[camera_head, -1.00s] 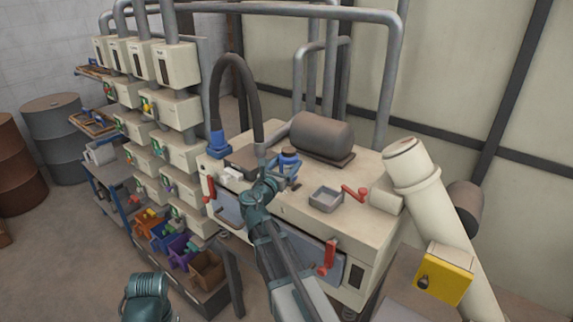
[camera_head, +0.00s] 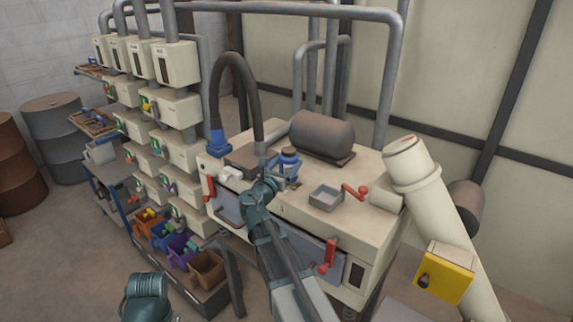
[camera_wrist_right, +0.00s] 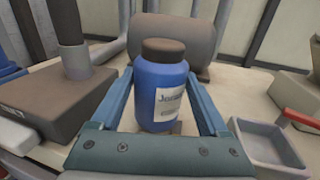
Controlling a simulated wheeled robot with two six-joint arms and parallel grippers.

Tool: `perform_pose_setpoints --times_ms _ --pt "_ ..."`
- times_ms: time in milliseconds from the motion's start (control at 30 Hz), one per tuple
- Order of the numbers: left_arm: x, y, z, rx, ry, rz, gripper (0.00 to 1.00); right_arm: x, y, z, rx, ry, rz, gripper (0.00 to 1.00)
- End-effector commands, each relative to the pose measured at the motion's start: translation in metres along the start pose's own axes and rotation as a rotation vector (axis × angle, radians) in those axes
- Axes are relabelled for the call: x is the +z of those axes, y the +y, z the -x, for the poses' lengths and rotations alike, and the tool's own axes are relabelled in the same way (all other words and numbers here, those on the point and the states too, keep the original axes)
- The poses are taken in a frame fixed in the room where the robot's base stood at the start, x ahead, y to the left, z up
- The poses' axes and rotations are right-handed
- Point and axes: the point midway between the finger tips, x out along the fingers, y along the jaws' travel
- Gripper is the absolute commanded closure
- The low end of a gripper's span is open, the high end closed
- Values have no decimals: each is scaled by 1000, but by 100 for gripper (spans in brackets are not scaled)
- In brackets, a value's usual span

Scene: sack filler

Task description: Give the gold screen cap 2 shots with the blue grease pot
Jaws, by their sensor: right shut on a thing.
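The blue grease pot (camera_wrist_right: 160,88) is a blue jar with a brown lid and a white label. In the right wrist view it stands upright between the two fingers of my right gripper (camera_wrist_right: 165,100), which is shut on it. In the head view the pot (camera_head: 289,160) is at the end of my right arm, over the top of the cream machine. I cannot make out the gold screen cap in these frames. My left arm shows only at the bottom left of the head view, with its gripper out of frame.
The cream machine (camera_head: 334,230) has a grey square tray (camera_head: 325,197), a red handle (camera_head: 356,191) and a dark motor drum (camera_head: 322,135) on top. A black hose (camera_head: 222,80) arches beside my right gripper. A yellow box (camera_head: 444,273) is at the right.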

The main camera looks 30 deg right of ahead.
Motion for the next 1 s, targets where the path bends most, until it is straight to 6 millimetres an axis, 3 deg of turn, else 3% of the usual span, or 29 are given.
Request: perform_pose_setpoints --times_ms 300,1000 --pt "1 -1 14 0 0 0 100 14 0 0 0 -1 1 100" --pt "1 -1 13 0 0 0 100 13 0 0 0 -1 1 100"
